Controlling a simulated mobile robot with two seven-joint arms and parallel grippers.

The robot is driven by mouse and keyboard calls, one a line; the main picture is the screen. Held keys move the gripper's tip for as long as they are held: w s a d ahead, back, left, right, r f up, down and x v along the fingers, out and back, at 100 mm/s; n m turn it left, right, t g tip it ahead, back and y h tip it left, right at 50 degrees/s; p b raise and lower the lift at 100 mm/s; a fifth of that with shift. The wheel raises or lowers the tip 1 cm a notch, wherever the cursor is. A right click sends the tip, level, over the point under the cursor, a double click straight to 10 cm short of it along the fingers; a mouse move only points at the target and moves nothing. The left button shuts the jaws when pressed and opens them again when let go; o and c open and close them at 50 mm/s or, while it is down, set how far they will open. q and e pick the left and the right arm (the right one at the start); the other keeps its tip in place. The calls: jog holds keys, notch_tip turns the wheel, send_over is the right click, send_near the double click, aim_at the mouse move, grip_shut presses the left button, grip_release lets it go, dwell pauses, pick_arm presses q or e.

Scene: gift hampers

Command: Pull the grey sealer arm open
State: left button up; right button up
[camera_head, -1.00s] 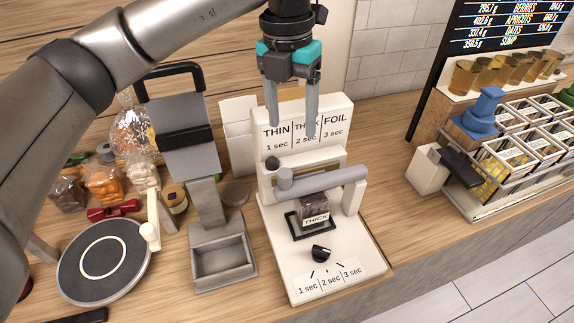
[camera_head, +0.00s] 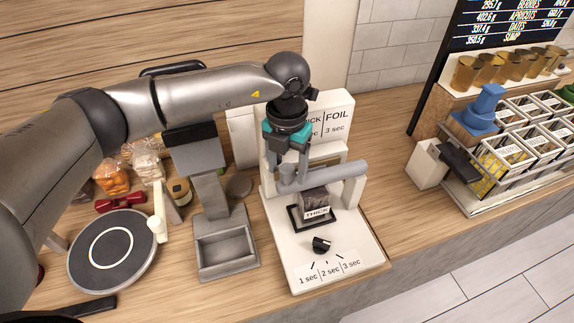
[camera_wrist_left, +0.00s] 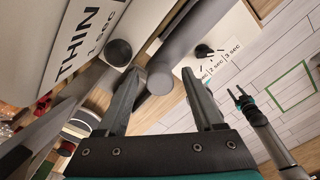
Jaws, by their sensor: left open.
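The grey sealer arm (camera_head: 335,175) lies across the white sealer (camera_head: 345,268), lowered above a small dark packet (camera_head: 313,200) labelled THICK. My right gripper (camera_wrist_left: 239,95) is small in the left wrist view, far from the sealer.
A grey scale (camera_head: 227,250) and a round dark turntable (camera_head: 112,250) stand left of the sealer. The sealer's dial (camera_head: 322,244) is in front of the packet.

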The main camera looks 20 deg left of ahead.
pick_arm(q)
jog(key=shift+f, duration=0.25)
grip_shut()
dwell(0.4)
dwell(0.9)
